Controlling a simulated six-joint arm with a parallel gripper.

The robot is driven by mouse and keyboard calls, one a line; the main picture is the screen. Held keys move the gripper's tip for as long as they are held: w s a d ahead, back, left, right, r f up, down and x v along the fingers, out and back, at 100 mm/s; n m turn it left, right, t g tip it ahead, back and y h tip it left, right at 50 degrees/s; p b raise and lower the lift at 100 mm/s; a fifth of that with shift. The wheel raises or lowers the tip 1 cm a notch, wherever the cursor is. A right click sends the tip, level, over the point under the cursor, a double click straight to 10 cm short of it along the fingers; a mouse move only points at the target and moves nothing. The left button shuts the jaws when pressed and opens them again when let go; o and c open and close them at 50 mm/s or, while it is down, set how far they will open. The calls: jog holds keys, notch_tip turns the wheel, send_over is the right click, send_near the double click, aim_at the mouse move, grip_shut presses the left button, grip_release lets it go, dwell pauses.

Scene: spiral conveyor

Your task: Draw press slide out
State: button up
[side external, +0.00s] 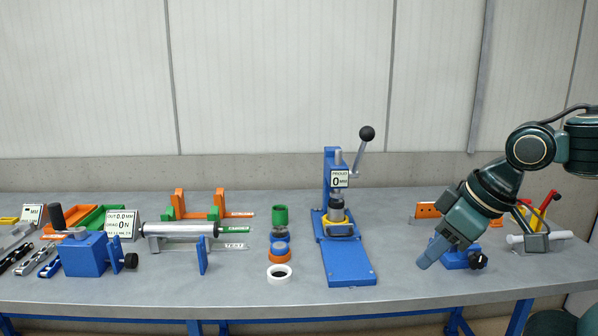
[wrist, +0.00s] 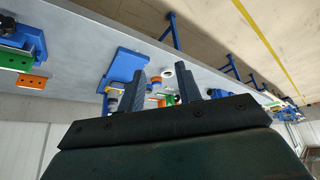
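The blue arbor press (side external: 326,180) stands right of the table's middle, its grey lever with black knob raised up to the right. Its display reads 0. A yellow ring-shaped holder (side external: 342,229) sits under the grey ram, on the slide area of the blue base plate (side external: 346,264), which extends toward the front. I cannot tell the slide from the base. My gripper (side external: 432,252) is right of the press, low over the table and tilted down-left. The wrist view shows its two fingers (wrist: 163,80) apart with nothing held; a blue plate (wrist: 122,64) shows beyond them.
A roller fixture (side external: 185,229) and blue block (side external: 84,254) are farther left. A blue fixture with black knob (side external: 462,259) is close to my gripper. Bare table lies between press and gripper.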

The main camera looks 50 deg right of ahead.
jog(key=w+d+r+n, duration=0.2)
jog(key=w+d+r, duration=0.1)
jog(key=w, duration=0.5)
jog(key=n+g+h, duration=0.2)
jog(key=n+g, duration=0.2)
jog(key=n, duration=0.3)
send_over(342, 235)
jog(key=s+a, duration=0.2)
jog(key=s+a+x, duration=0.1)
jog(key=x, duration=0.6)
jog(key=shift+w+f, duration=0.2)
jog(key=shift+f, duration=0.05)
jog(key=shift+f, duration=0.2)
jog(key=x, duration=1.3)
jog(key=shift+w+a+f, duration=0.15)
jog(key=shift+a+f, duration=0.1)
jog(key=shift+a, duration=0.05)
grip_shut()
